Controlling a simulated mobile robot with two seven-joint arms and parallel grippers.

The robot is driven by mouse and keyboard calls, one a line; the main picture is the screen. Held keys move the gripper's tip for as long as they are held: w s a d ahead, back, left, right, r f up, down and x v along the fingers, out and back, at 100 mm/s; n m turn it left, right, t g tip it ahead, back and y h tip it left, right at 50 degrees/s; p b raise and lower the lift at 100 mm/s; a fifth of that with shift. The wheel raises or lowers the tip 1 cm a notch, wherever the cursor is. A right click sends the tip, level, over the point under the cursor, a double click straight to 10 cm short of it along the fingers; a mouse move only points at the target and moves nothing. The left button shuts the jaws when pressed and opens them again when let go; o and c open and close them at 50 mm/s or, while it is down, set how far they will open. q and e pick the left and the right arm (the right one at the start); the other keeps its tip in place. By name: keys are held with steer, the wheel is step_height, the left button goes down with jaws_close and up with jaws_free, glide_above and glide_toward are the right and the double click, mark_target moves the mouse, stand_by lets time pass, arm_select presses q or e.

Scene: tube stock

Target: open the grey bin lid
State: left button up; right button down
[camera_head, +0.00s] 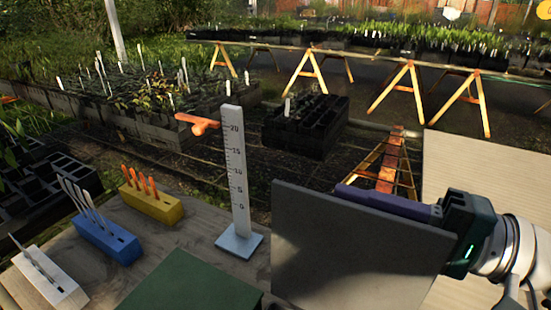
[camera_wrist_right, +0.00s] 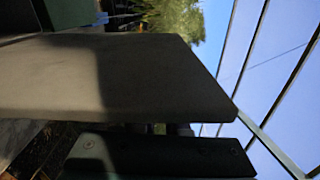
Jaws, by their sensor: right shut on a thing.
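The grey bin lid (camera_head: 350,250) stands steeply raised at the front right of the bench, its broad face toward me. My right gripper (camera_head: 350,194) comes in from the right, with a purple finger lying along the lid's top edge. It is shut on the lid. In the right wrist view the lid (camera_wrist_right: 120,85) fills the upper left, and a dark finger (camera_wrist_right: 160,155) lies below its edge. The bin and any hinge are hidden behind or below the lid. My left gripper is not in view.
A measuring post (camera_head: 235,170) on a blue-grey base stands close left of the lid. White (camera_head: 45,280), blue (camera_head: 105,240) and yellow (camera_head: 150,205) blocks holding tags stand further left. A green flat surface (camera_head: 190,285) lies in front. A pale board (camera_head: 480,175) is behind my right arm.

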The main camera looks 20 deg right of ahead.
steer(key=shift+w+r, duration=0.1)
steer(key=shift+r, duration=0.05)
steer(key=c, duration=0.9)
jaws_free()
steer(key=shift+d, duration=0.1)
steer(key=b+v, duration=0.1)
steer(key=v, duration=0.9)
